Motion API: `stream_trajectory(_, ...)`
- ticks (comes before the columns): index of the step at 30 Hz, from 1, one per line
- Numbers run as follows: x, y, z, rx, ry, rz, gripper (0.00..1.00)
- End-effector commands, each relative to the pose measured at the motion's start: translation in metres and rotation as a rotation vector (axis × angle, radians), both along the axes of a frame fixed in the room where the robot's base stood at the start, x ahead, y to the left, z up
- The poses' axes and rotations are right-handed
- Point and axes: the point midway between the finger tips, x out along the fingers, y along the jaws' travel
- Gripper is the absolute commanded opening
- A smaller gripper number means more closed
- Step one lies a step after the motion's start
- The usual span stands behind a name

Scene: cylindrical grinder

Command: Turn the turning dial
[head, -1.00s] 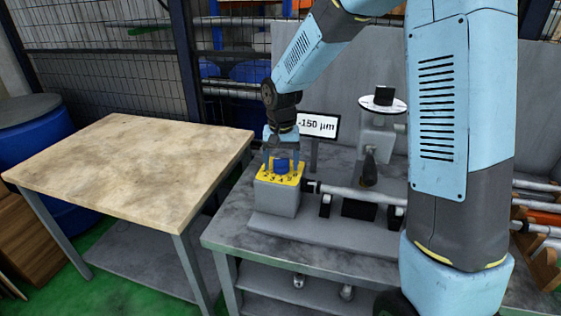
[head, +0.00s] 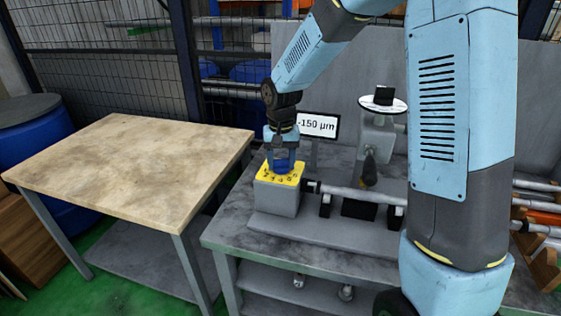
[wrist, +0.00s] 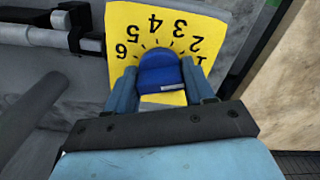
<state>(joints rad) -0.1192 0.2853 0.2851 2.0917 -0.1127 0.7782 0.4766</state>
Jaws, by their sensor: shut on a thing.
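The turning dial is a blue knob (wrist: 160,70) on a yellow plate (wrist: 122,28) with black tick marks and numerals. The numerals look upside down in the wrist view. My gripper (wrist: 161,84) is shut on the dial, with one finger on each side of it. In the head view my gripper (head: 282,160) points down over the yellow plate (head: 268,179), which tops a grey block (head: 277,199). The fingers partly hide the dial there. A small display (head: 318,125) behind reads -150 µm. A small light mark shows on the dial's near edge in the wrist view.
The grey grinder bench (head: 230,238) carries a horizontal shaft (head: 362,196) right of the block and a grinding head with a white disc (head: 383,104). A wooden table (head: 130,165) stands bare at the left. Rods lie in a rack (head: 537,222) at far right.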

Motion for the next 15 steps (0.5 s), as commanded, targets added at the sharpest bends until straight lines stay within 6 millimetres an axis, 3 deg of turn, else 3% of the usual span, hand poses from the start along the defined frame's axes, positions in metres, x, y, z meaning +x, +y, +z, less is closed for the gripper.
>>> stream_trajectory(15, 0.0002, -0.0008, -0.0003, -0.001, 0.001, 0.442, 0.23)
